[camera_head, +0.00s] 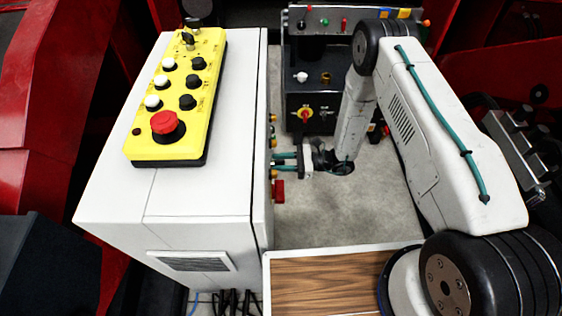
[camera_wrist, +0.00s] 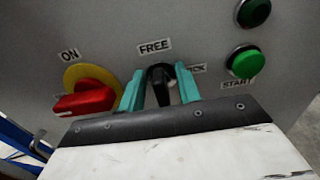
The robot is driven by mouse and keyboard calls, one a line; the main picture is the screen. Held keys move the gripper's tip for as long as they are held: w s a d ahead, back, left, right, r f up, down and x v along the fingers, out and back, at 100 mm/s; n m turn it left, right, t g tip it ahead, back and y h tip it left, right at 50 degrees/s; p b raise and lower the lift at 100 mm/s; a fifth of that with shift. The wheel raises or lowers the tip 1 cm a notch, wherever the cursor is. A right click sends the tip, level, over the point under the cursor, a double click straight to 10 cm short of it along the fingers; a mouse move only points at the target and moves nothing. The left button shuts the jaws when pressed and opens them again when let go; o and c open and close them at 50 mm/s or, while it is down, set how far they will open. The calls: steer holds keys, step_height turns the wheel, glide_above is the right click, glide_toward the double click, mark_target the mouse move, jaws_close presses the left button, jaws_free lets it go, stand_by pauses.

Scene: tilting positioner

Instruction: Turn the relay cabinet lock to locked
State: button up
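The relay cabinet (camera_head: 205,195) is the light grey box at the left of the head view. In the wrist view its panel carries a black lock knob (camera_wrist: 159,76), under a FREE label (camera_wrist: 154,47). A second label to the right is partly hidden; only its end shows. The knob looks roughly upright, toward FREE. My gripper (camera_wrist: 160,82) has its teal fingers on either side of the knob, with gaps visible, so it looks open. In the head view my gripper (camera_head: 286,163) is at the cabinet's right side face; the knob is hidden there.
In the wrist view a red switch on a yellow disc (camera_wrist: 85,97) sits close left of the fingers; a green START button (camera_wrist: 245,62) is at right. A yellow button box (camera_head: 180,95) lies on the cabinet. A wooden-topped surface (camera_head: 325,285) is at the front.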

jaws_close()
steer(key=shift+m, duration=0.3)
steer(key=m, duration=0.3)
steer(key=shift+w+m, duration=0.2)
steer(key=shift+m, duration=0.1)
steer(key=m, duration=0.4)
steer(key=shift+w+f+m, duration=0.15)
steer(key=shift+w+m, duration=0.05)
steer(key=shift+m, duration=0.1)
steer(key=m, duration=0.4)
steer(key=shift+w+f+m, duration=0.1)
steer(key=shift+f+m, duration=0.1)
steer(key=shift+m, duration=0.1)
steer(key=shift+f+m, duration=0.2)
steer(key=shift+m, duration=2)
